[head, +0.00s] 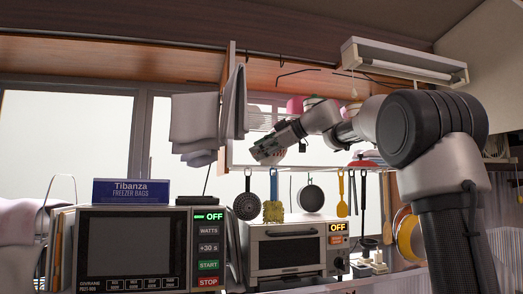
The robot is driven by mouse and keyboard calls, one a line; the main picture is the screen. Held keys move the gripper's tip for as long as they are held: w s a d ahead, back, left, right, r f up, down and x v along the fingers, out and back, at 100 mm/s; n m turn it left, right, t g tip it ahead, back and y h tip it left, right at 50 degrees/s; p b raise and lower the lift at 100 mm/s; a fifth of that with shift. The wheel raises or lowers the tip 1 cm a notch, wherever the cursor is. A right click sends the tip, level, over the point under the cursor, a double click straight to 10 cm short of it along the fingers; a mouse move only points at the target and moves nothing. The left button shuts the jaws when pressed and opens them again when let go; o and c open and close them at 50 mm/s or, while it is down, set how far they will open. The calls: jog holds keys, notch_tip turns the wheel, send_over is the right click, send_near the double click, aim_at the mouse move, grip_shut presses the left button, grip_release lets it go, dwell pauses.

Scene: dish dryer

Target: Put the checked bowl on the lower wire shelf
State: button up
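My gripper (266,152) is at the hanging dish rack, left of centre, pointing down and left. Its fingers are small and dark here, so I cannot tell whether they are open or shut. A small pale, reddish-patterned rounded thing (277,159) shows just below and behind the gripper. It may be the checked bowl, but it is mostly hidden and its pattern is not clear. The lower wire shelf (322,169) is the pale bottom edge of the rack, seen nearly edge-on. I cannot tell whether the bowl touches the shelf or the gripper.
Pink dishes (295,105) and upright white plates (257,117) stand in the rack. A red lid or pan (362,161) is to the right. Grey towels (195,120) hang left. A microwave (135,250) and toaster oven (287,248) stand below.

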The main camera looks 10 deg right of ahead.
jog(key=shift+r, duration=0.15)
jog(key=v, duration=1.2)
